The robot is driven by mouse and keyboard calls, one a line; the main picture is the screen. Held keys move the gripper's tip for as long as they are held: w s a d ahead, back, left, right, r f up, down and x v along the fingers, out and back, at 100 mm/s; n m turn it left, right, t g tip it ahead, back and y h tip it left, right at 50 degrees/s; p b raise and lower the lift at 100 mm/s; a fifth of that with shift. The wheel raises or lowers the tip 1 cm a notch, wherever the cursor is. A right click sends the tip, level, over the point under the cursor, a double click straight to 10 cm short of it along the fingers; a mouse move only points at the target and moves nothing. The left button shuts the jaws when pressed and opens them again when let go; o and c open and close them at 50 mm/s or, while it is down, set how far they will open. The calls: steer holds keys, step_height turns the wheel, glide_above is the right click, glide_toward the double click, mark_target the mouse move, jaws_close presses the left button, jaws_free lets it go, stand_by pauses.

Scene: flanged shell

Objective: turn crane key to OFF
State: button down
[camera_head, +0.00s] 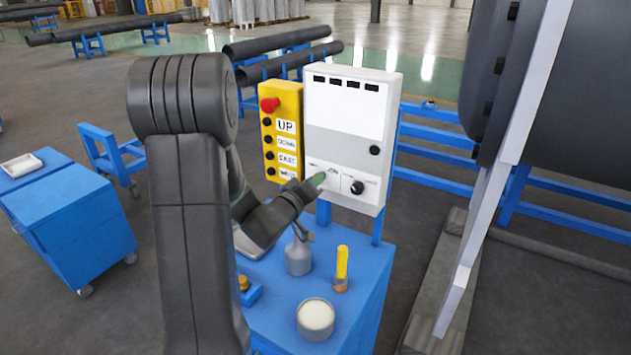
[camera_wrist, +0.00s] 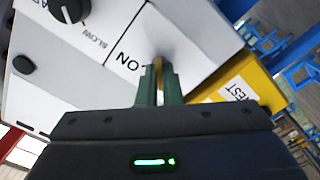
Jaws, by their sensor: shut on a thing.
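My gripper (camera_head: 318,181) is at the lower left of the white control panel (camera_head: 345,135). In the wrist view its green fingers (camera_wrist: 158,84) are shut on the crane key (camera_wrist: 158,63), a small brass-coloured piece at the panel face. Most of the key is hidden between the fingers. An ON label (camera_wrist: 128,63) shows just left of the fingers in the wrist view. No OFF label can be read, and the key's exact angle cannot be told.
A yellow box (camera_head: 283,135) with a red button and several labels stands left of the panel. A black knob (camera_head: 357,187) is right of my gripper. A grey bottle (camera_head: 299,257), yellow-handled tool (camera_head: 341,265) and round tin (camera_head: 315,318) stand on the blue cabinet below.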

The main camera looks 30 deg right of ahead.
steer(key=c, duration=1.6)
jaws_free()
steer(key=b+v, duration=0.2)
steer(key=v, duration=1.2)
steer(key=shift+b, duration=0.35)
steer(key=shift+d, duration=0.1)
steer(key=p+x, duration=0.2)
steer(key=x, duration=1.1)
steer(key=shift+w+d+p, duration=0.25)
steer(key=shift+d+p, duration=0.05)
steer(key=shift+d, duration=0.05)
